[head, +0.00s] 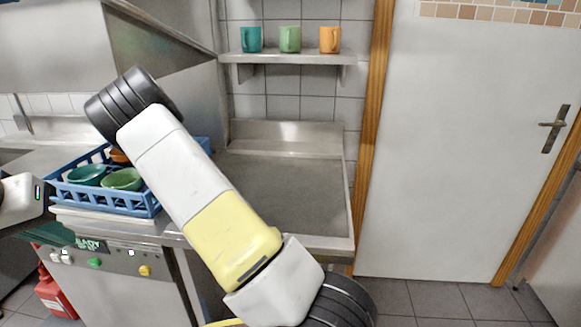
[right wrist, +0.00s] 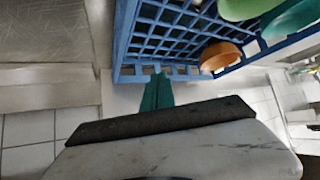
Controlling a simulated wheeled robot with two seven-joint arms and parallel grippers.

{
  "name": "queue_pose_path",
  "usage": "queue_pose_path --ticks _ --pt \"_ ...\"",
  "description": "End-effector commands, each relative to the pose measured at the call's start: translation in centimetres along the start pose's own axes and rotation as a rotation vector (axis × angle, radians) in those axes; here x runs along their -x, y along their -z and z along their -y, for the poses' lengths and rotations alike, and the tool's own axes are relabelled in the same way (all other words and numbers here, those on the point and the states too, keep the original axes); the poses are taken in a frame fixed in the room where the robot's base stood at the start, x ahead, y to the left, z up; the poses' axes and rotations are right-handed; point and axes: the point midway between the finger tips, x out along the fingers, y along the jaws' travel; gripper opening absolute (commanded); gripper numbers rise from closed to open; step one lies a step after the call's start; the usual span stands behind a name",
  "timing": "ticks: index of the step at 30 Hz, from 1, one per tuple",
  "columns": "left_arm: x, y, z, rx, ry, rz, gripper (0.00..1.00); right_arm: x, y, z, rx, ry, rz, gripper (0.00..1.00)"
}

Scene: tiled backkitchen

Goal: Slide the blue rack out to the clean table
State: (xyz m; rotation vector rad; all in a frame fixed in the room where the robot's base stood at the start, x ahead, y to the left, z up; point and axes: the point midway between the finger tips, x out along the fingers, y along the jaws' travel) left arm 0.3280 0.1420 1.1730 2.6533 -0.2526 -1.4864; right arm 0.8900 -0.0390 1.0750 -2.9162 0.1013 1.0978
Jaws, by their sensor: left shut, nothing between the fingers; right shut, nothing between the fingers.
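The blue rack (head: 146,203) sits on the machine at the left in the head view, upright, with green bowls and an orange bowl in it. My right arm crosses in front and hides its right part. The clean table (head: 290,190) is the bare steel top to its right.
A wall shelf (head: 285,57) with three mugs (head: 290,39) hangs above the clean table. A steel hood (head: 165,40) hangs above the machine (head: 115,275). A white door (head: 450,150) stands at the right. The clean table's top is free.

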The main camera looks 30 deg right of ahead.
Motion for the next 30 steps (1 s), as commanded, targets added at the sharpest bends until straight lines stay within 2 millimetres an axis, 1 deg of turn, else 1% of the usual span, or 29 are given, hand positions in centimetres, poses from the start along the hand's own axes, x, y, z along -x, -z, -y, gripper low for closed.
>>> queue_pose_path --ticks 30 --pt "0.0 0.0 0.0 0.0 0.0 0.0 0.0 -7.4 -8.6 -0.1 -0.002 -0.002 0.005 0.0"
